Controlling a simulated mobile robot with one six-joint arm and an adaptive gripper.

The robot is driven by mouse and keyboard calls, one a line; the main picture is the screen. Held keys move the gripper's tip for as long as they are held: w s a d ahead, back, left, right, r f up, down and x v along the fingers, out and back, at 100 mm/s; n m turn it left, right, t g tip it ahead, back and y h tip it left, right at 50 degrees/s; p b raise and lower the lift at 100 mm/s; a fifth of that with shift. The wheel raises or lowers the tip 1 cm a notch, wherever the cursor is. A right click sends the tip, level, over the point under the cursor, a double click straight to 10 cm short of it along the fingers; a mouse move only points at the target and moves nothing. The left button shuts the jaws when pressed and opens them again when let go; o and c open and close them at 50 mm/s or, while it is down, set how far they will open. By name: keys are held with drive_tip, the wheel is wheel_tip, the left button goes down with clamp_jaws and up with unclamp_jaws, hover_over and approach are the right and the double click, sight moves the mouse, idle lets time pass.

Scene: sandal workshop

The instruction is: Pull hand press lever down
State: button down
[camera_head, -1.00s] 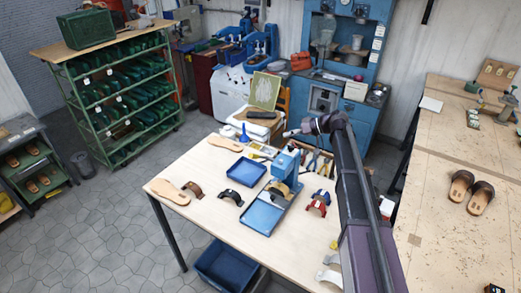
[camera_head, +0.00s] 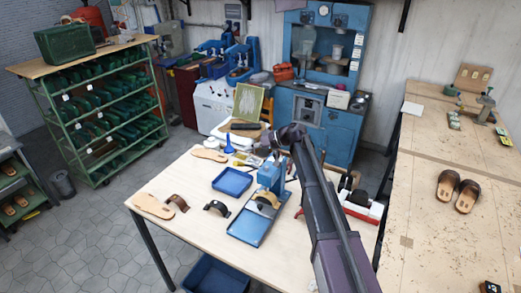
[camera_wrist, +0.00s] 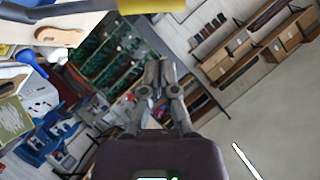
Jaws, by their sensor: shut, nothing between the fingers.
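The blue hand press (camera_head: 268,178) stands on the wooden worktable, just left of my arm in the head view. A brown curved strap piece (camera_head: 267,198) sits at its front. I cannot make out the press lever in the head view. A dark bar (camera_wrist: 75,10) with a yellow end (camera_wrist: 150,5) crosses the top edge of the wrist view; it may be the lever. My gripper (camera_wrist: 155,75) is shut and empty, below that yellow end in the wrist view. In the head view its wrist is above the table near the press top, and the fingertips are unclear.
The worktable (camera_head: 190,235) carries a blue tray (camera_head: 232,182), brown curved straps (camera_head: 177,202) and a sole (camera_head: 153,206). A red and white holder (camera_head: 362,205) stands right of my arm. A bench (camera_head: 430,230) with sandals is further right. Grey floor is open at left.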

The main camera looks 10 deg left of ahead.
drive_tip(key=f+b, duration=0.1)
drive_tip(key=s+a+f, duration=0.1)
drive_tip(key=s+f+b, duration=0.1)
drive_tip(key=shift+a+b, duration=0.3)
drive_tip(key=shift+a, duration=0.1)
drive_tip(key=shift+s+f, duration=0.15)
drive_tip(key=shift+s, duration=0.05)
